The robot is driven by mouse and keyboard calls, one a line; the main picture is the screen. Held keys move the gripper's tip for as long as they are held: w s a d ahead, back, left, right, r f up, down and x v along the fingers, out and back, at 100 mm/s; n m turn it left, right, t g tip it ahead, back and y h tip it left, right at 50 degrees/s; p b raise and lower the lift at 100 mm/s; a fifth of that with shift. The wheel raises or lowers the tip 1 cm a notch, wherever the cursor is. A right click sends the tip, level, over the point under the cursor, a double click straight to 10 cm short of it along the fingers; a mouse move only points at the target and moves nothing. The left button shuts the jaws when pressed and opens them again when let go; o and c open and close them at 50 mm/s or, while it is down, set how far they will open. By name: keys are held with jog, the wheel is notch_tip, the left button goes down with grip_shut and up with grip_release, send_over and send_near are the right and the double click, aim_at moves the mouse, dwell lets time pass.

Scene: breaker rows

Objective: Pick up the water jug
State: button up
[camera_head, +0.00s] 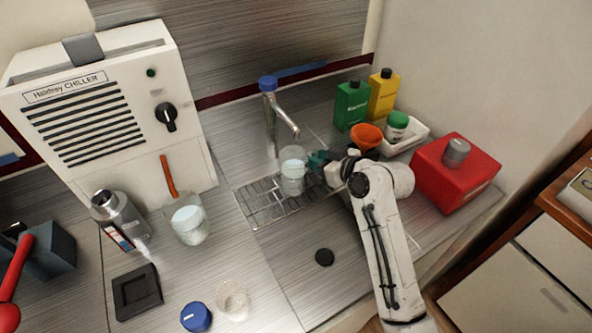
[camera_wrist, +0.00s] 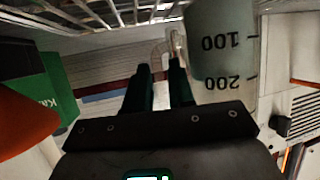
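A clear jug (camera_head: 293,172) holding water stands upright on the wire drain rack under the tap. It also shows close up, upside down, in the wrist view (camera_wrist: 222,50), with marks 100 and 200. My gripper (camera_head: 316,159) is just right of the jug in the head view, its dark teal fingers close beside it. In the wrist view the fingers (camera_wrist: 159,72) are a little apart, with nothing held between them. The jug is to the right of both fingers there. Whether a finger touches it is unclear.
Another clear vessel (camera_head: 189,224) with liquid and an orange rod stands left of the rack (camera_head: 262,212). The tap (camera_head: 272,115) rises behind the jug. Green (camera_head: 351,105) and yellow (camera_head: 383,94) bottles, an orange cup (camera_head: 366,136) and a red container (camera_head: 452,175) stand right.

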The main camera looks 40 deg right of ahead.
jog(key=shift+c, duration=0.4)
grip_shut()
jog(key=shift+r, duration=0.15)
jog(key=shift+w+r, duration=0.1)
jog(key=shift+r, duration=1.5)
jog(key=s+b, duration=0.1)
jog(key=s, duration=1.7)
jog(key=shift+a, duration=0.35)
